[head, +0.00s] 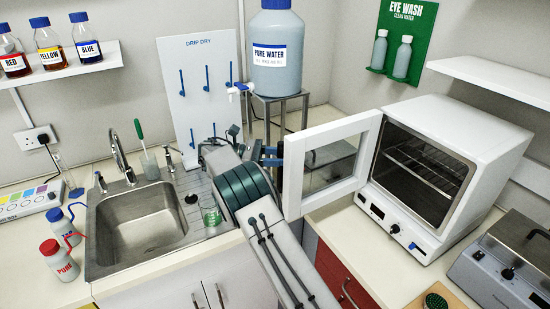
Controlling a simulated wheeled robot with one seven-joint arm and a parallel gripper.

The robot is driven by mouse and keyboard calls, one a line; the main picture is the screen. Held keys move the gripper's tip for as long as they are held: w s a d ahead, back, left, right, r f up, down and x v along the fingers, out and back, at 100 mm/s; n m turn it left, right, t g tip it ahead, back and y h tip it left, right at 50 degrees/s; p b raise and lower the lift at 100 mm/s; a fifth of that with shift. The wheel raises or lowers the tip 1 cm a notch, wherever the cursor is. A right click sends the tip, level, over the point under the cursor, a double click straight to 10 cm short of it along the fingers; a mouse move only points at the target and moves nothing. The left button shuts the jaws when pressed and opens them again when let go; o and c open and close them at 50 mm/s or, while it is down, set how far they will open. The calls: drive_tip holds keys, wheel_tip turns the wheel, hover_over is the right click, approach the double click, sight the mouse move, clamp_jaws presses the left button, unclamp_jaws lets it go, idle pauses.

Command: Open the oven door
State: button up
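The white oven (445,160) stands on the right-hand counter, with its wire rack showing inside the dark chamber. Its white-framed glass door (335,150) stands wide open, swung out to the left from the hinge side at the front left edge of the oven. A dark handle (281,180) shows at the door's free edge. My gripper (272,156) is beside that free edge, its blue fingers pointing right towards the door and handle. My arm partly hides the gripper. I cannot tell whether the fingers touch the handle or how far apart they are.
A sink (145,225) and a green-liquid beaker (211,215) are left of my arm. A pure water tank (278,55) stands on a metal stand behind. A grey lidded apparatus (505,265) sits at the right. Wash bottles (60,260) stand far left.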

drive_tip(key=shift+d, duration=0.15)
drive_tip(key=w+a, duration=0.1)
drive_tip(key=a, duration=0.6)
drive_tip(key=shift+a+b, duration=0.3)
drive_tip(key=shift+w, duration=0.1)
idle(0.5)
